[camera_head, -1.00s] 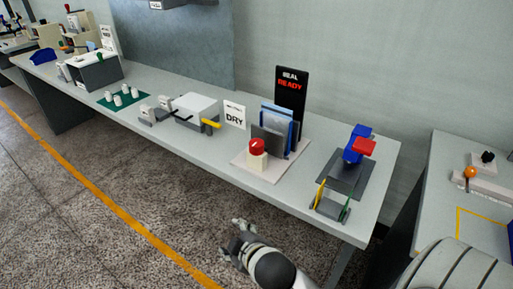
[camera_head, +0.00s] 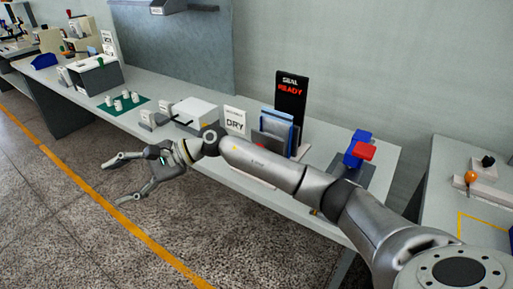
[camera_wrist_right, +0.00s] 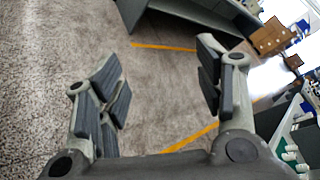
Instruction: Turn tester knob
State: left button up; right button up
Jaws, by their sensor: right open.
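My right gripper (camera_head: 114,181) is open and empty, out over the floor in front of the long bench. It also shows in the right wrist view (camera_wrist_right: 158,75), its fingers spread above grey floor. I cannot tell for sure which thing is the tester knob. A black knob (camera_head: 488,158) and an orange ball (camera_head: 471,176) stand on the separate bench at right. The red round button seen earlier in front of the SEAL READY sign (camera_head: 291,100) is hidden behind my right arm. My left gripper is not in view.
The long bench (camera_head: 236,98) holds a DRY card (camera_head: 235,120), a grey-white box (camera_head: 196,113), a green mat with white pieces (camera_head: 140,99) and a blue and red device (camera_head: 358,150). My right arm crosses in front of its right half. The floor left of it is open.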

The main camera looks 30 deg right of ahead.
jog(key=w+d+f+n+g+h, duration=0.1)
jog(key=d+n+h, duration=0.15)
jog(key=d, duration=0.25)
jog(key=w+d+f+n+h, duration=0.1)
jog(key=w+d+n+h, duration=0.15)
jog(key=d, duration=0.25)
jog(key=s+d+r+n+g+h, duration=0.1)
jog(key=s+d+r+g+h, duration=0.3)
jog(key=d, duration=0.9)
jog(key=d+r+n+t+h, duration=0.15)
jog(key=d+h, duration=0.35)
jog(key=d, duration=0.8)
jog(key=shift+g, duration=0.25)
jog(key=f, duration=0.9)
jog(key=shift+w+d+f, duration=0.1)
jog(key=shift+w+f, duration=0.1)
jog(key=shift+f, duration=0.1)
jog(key=c, duration=1)
